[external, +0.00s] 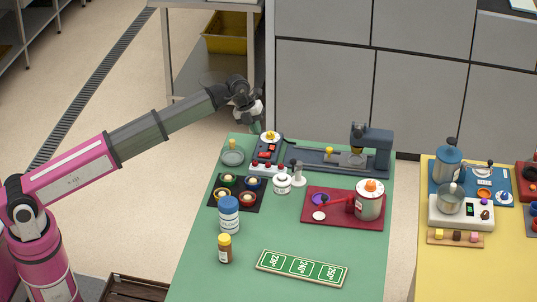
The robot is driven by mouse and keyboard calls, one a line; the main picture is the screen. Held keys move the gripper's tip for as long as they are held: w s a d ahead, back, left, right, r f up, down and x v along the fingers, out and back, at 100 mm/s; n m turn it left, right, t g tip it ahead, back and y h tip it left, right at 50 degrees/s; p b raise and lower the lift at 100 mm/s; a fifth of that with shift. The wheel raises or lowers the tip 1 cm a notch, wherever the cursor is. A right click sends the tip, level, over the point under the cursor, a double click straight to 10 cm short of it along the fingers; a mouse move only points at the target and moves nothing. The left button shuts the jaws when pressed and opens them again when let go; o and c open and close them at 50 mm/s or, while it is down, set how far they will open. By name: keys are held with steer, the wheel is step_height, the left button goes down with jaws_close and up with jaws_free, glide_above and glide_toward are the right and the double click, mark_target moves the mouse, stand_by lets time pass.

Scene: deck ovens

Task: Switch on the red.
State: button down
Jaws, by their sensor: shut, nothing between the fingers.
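My gripper (256,126) hangs shut and empty over the far left edge of the green table (190,262). Just below it stands a small dark appliance (262,146) with red parts on its top and a pale front strip (266,168) carrying small red spots. Whether these are switches, and whether any is on, is too small to tell. A round pale item with an orange top (270,136) sits at its back. The gripper appears apart from the appliance.
A grey machine (372,150) stands at the back right. A red tray (345,219) holds a pot (370,199). A yellow table (437,270) is at right.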

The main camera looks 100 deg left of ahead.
mark_target(268, 154)
steer(key=x, duration=0.9)
steer(key=shift+w+f, duration=0.15)
steer(key=shift+f, duration=0.1)
